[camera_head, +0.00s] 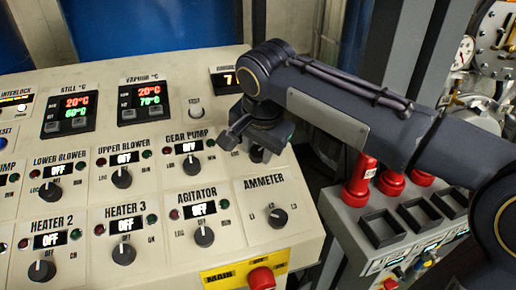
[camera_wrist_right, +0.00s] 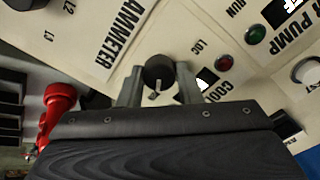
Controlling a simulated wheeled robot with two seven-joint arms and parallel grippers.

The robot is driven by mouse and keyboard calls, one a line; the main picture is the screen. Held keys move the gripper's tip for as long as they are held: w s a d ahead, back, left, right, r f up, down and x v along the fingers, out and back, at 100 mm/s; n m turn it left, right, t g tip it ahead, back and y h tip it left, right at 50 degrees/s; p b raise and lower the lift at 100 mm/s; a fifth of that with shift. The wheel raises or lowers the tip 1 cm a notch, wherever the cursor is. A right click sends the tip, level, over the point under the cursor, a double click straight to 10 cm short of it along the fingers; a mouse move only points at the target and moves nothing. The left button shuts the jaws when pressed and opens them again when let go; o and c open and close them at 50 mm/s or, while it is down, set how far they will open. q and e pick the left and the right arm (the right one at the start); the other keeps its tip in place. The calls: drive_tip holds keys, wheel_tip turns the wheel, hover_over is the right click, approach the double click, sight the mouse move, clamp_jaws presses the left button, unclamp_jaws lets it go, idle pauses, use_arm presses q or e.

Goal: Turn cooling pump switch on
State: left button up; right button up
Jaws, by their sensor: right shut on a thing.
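The cooling pump switch is a round black knob (camera_wrist_right: 158,72) with a pale pointer mark on the cream control panel (camera_head: 150,180). In the wrist view, my right gripper (camera_wrist_right: 158,84) has one grey finger on each side of the knob and is shut on it. A partly covered label starting "COOL" shows beside it. In the head view, my right gripper (camera_head: 256,138) is at the panel's right side, above the ammeter knob, and hides most of the switch and its display. My left gripper is in neither view.
The gear pump knob (camera_head: 190,165) is close to the left of the gripper, and the ammeter knob (camera_head: 277,217) is below it. A red main switch (camera_head: 262,279) is at the panel's bottom. Red-capped items (camera_head: 361,177) stand on a grey box to the right.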

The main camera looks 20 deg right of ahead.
idle(0.3)
drive_tip(key=o, duration=1)
drive_tip(key=shift+c, duration=0.2)
drive_tip(key=v, duration=0.8)
drive_tip(key=shift+f, duration=0.1)
